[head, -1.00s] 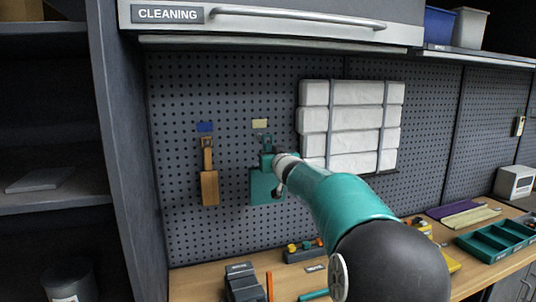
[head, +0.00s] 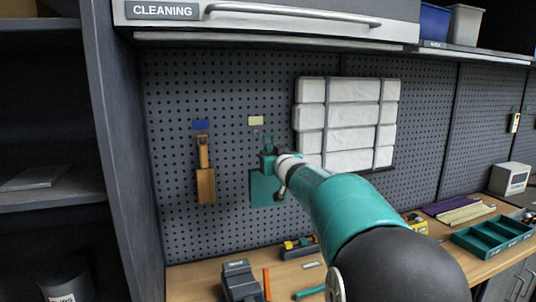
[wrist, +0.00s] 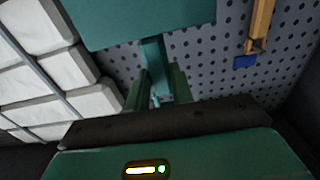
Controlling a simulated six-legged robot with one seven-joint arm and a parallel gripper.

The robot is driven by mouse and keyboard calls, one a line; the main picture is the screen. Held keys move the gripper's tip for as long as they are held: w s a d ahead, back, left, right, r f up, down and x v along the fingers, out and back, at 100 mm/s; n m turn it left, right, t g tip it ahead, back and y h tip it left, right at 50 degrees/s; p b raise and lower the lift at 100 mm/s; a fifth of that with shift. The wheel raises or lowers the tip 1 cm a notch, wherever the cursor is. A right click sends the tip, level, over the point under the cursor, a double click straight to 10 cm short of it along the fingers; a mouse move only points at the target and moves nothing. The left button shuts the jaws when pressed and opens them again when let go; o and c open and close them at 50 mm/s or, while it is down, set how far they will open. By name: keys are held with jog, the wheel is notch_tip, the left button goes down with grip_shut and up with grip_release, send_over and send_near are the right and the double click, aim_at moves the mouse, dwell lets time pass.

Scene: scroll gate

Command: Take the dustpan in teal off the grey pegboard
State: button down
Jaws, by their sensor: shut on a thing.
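The teal dustpan (head: 263,188) hangs in front of the grey pegboard (head: 225,95), below a pale yellow label (head: 256,120). In the wrist view its flat pan (wrist: 150,22) fills the top and its narrow handle (wrist: 153,55) runs down between the fingers. My gripper (wrist: 158,90) is shut on the handle. In the head view my gripper (head: 268,161) is at the handle, partly hidden by my wrist. I cannot tell whether the handle's loop is still on its peg.
A wooden-coloured brush (head: 205,183) hangs to the left under a blue label (head: 201,125). White strapped packs (head: 345,125) are close on the right. The workbench (head: 205,280) below holds a green tray (head: 490,236) and tools. A cabinet (head: 270,15) overhangs the board.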

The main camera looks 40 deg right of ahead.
jog(key=v, duration=0.5)
jog(key=shift+s, duration=0.25)
dwell(0.3)
